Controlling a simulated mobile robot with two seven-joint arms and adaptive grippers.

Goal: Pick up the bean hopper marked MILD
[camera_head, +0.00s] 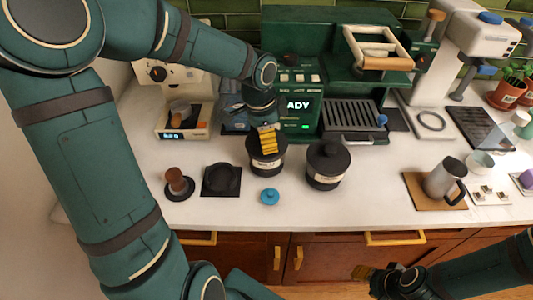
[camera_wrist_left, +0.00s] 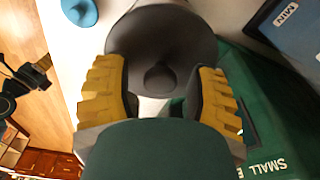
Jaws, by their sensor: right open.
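Two dark, lidded bean hoppers stand on the white counter. The left hopper (camera_head: 265,165) and the right hopper (camera_head: 326,166) each have a pale label in front, too small to read surely. My left gripper (camera_head: 267,137) is over the left hopper, pointing down. In the left wrist view its yellow-padded fingers (camera_wrist_left: 160,95) are apart, on either side of the round knob of the dark hopper lid (camera_wrist_left: 160,42); I see no finger touching the knob. My right gripper (camera_head: 383,278) is low at the front, away from the hoppers, open and empty.
A green espresso machine (camera_head: 301,108) stands behind the hoppers. A blue knobbed lid (camera_head: 269,196) lies in front of them. A black mat (camera_head: 221,180) and a tamper (camera_head: 177,183) are to the left. A steel pitcher (camera_head: 443,178) stands at right. Counter between is clear.

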